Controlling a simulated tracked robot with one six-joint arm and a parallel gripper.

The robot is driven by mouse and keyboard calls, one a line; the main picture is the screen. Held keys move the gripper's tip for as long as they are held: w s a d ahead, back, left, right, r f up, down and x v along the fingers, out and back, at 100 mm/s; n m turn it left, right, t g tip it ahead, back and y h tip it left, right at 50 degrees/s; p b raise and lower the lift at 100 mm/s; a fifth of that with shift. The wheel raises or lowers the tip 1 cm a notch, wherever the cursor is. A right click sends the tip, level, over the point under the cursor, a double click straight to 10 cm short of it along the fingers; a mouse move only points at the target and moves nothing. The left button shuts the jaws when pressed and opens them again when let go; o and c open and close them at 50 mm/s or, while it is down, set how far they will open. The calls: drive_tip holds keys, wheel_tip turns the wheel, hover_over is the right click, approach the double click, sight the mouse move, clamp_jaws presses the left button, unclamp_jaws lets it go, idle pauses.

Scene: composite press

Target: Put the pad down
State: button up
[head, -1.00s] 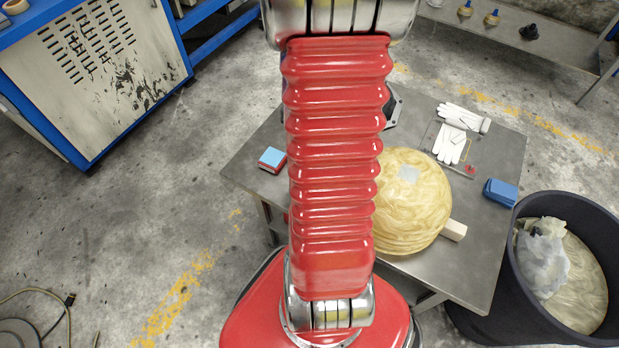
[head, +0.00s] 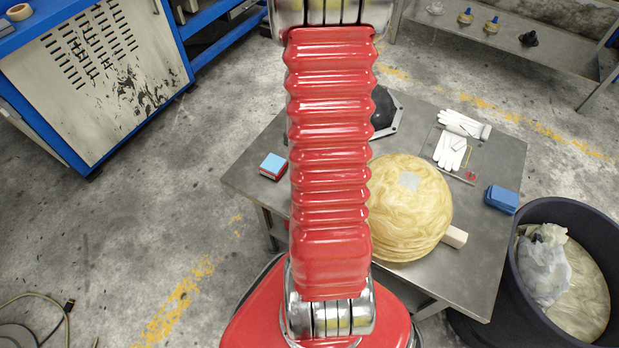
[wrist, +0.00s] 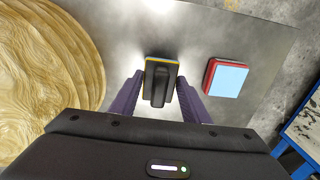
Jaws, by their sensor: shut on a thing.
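In the wrist view, my gripper (wrist: 160,92) has its two purple fingers on either side of a black pad (wrist: 161,76) with a yellow edge and a raised black grip. The fingers are shut on the pad. The grey metal table top (wrist: 205,40) lies below it; I cannot tell whether the pad touches the table. In the head view, my red arm hides the gripper and the pad; the table (head: 250,180) shows on both sides.
A red block with a light blue top (wrist: 228,78) lies right of the pad, also seen in the head view (head: 273,166). A yellowish layered dome (head: 410,215) stands left of the pad in the wrist view. White gloves (head: 450,150), a blue block (head: 501,199) and a black bin (head: 520,290) are further right.

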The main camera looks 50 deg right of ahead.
drive_tip(key=shift+f, duration=2.05)
drive_tip(key=o, duration=1.1)
drive_tip(key=shift+f, duration=0.1)
drive_tip(key=shift+r, duration=6.1)
